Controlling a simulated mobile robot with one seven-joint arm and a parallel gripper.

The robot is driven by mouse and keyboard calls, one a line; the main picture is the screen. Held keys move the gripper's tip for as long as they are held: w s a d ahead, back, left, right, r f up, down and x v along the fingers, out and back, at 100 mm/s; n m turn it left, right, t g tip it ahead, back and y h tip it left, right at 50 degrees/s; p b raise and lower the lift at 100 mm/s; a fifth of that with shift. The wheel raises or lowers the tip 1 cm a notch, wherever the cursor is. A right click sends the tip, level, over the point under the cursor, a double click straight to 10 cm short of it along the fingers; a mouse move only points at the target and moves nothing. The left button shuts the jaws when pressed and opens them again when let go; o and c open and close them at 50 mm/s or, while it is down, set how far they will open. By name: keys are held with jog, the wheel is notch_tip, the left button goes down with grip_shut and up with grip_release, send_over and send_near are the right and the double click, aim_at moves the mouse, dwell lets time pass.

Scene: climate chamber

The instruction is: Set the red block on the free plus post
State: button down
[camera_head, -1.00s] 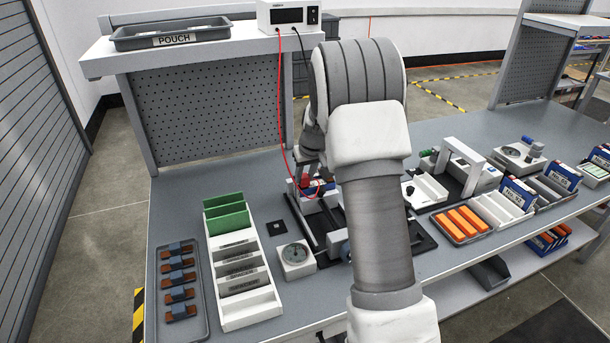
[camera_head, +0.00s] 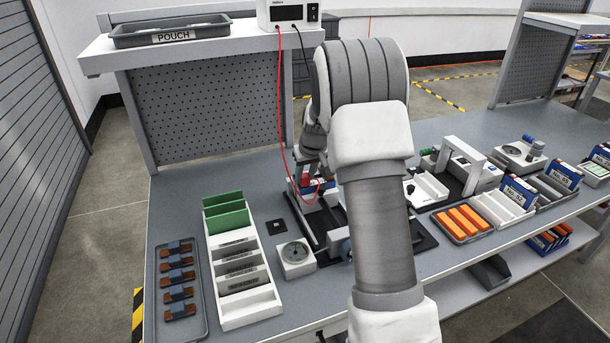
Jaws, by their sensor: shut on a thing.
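A red block (camera_head: 305,181) shows as a small red patch just under my gripper (camera_head: 309,180), at the end of the red lead. My gripper is shut on it, partly hidden behind my arm. The plus post cannot be made out; my arm covers much of the fixture. Whether the block touches anything below cannot be told.
A meter (camera_head: 289,14) stands on the shelf; its red lead (camera_head: 281,110) and black lead hang down by my gripper. A round dial (camera_head: 296,256), a white rack with green boards (camera_head: 239,270) and a grey tray of brown parts (camera_head: 181,297) stand left. An orange-block tray (camera_head: 437,222) stands right.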

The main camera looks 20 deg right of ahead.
aim_at(305, 176)
jog(key=shift+c, duration=1.4)
grip_release()
jog(key=shift+r+p, duration=2.3)
jog(key=shift+r, duration=1.45)
